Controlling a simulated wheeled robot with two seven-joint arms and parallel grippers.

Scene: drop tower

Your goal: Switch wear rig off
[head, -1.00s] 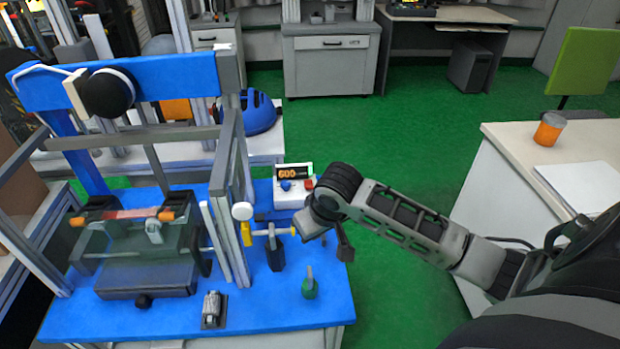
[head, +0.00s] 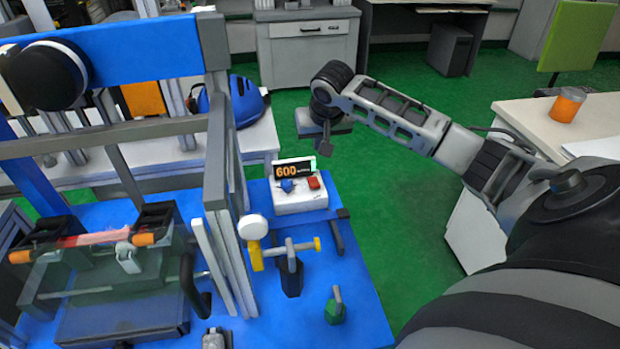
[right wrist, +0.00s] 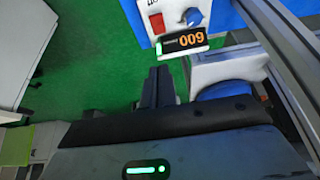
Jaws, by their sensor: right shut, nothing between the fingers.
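The wear rig's control box (head: 299,190) is white, with a lit display reading 600, a blue knob (head: 287,186) and a red switch (head: 314,182). It stands at the back right of the blue bench. The box also shows upside down at the top of the right wrist view, with the red switch (right wrist: 157,23) and blue knob (right wrist: 192,16). My right gripper (head: 326,152) is shut and empty, beyond and above the box in the head view, apart from it. Its closed fingers (right wrist: 158,87) point toward the box side in the wrist view. My left gripper is not in view.
The rig's grey frame posts (head: 218,170) rise left of the box. A clamp with a yellow handle (head: 255,255) and a green-based peg (head: 335,308) stand in front. A blue helmet (head: 243,100) lies on the bench behind. Green floor is open to the right.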

